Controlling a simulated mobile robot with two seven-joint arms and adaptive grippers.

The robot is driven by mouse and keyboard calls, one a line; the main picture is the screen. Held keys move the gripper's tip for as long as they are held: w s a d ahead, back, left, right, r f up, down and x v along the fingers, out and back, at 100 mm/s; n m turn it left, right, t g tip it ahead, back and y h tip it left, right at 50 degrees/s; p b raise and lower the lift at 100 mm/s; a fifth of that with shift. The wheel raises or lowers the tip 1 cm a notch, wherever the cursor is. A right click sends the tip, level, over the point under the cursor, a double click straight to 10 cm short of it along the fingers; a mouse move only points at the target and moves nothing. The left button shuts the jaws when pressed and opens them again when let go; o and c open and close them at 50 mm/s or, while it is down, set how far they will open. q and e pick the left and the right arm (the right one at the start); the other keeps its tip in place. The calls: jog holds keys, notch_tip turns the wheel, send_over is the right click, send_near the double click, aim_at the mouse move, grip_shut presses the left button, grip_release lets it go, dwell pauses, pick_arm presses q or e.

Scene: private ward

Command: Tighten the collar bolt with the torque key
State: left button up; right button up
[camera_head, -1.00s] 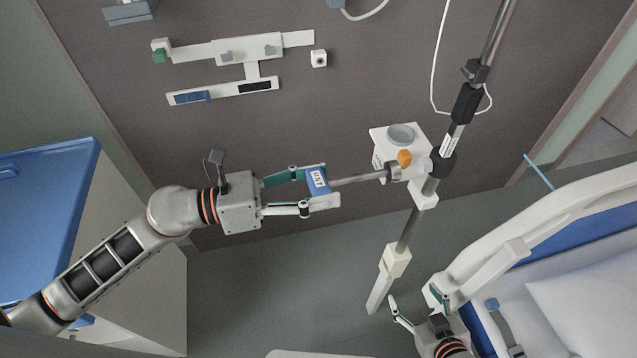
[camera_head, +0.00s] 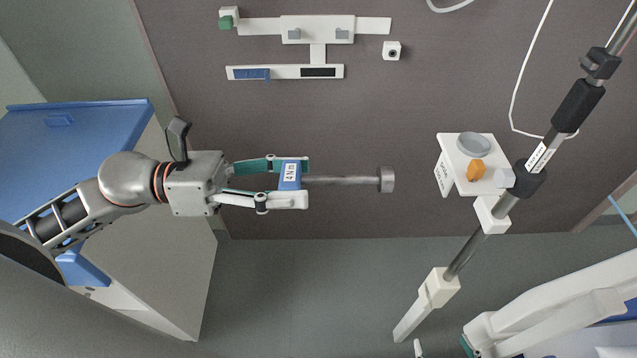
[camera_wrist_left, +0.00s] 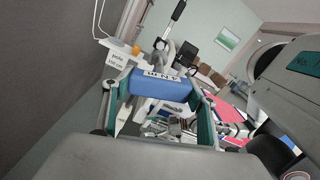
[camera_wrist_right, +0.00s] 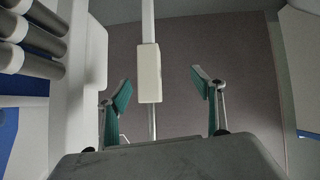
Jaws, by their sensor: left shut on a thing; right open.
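My left gripper (camera_head: 283,184) is shut on the torque key's blue handle (camera_head: 290,174), labelled 4 Nm. The key's grey shaft (camera_head: 340,180) points right, level, and ends in a round socket (camera_head: 387,180) in free air. The blue handle also shows in the left wrist view (camera_wrist_left: 160,87). A dark collar (camera_head: 530,180) sits on the slanted pole. A pale faceted piece (camera_head: 504,178), perhaps the bolt head, faces left on it, apart from the socket. My right gripper (camera_wrist_right: 162,90) is open and empty below the pole's white lower block (camera_wrist_right: 149,73); only its fingertips show in the head view.
A bed (camera_head: 560,310) fills the lower right. A blue-topped cabinet (camera_head: 90,115) stands left. A rail (camera_head: 370,25) is on the wall.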

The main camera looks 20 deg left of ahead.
jog(key=shift+w+d+r, duration=0.15)
jog(key=shift+w, duration=0.25)
jog(key=shift+w+d+r, duration=0.1)
jog(key=shift+w, duration=0.3)
